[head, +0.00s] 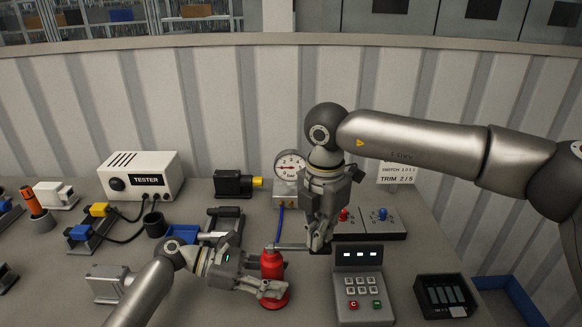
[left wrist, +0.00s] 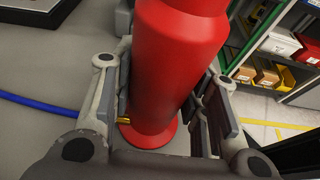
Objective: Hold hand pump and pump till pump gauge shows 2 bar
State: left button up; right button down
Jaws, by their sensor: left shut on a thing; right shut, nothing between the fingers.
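The red hand pump (head: 271,266) stands upright at the front middle of the bench. Its grey lever (head: 292,246) sticks out to the right from the top. My left gripper (head: 272,291) is shut around the lower part of the pump's body. In the left wrist view, the red body (left wrist: 178,60) stands between my left gripper's fingers (left wrist: 165,110). My right gripper (head: 318,246) points down, shut and empty, at the lever's outer end; I cannot tell whether it touches. The round white pump gauge (head: 290,165) stands behind; its needle is too small to read surely.
A keypad box (head: 360,285) stands close to the right of the pump, with a black tray (head: 445,296) further right. A blue hose (head: 281,222) runs below the gauge. The white tester (head: 141,178) and several connectors lie to the left.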

jog(key=shift+a+f, duration=0.15)
jog(key=shift+f, duration=1.35)
jog(key=shift+d+r, duration=0.2)
jog(key=shift+r, duration=2.2)
jog(key=shift+f, duration=0.1)
jog(key=shift+r, duration=0.2)
jog(key=shift+r, duration=2.4)
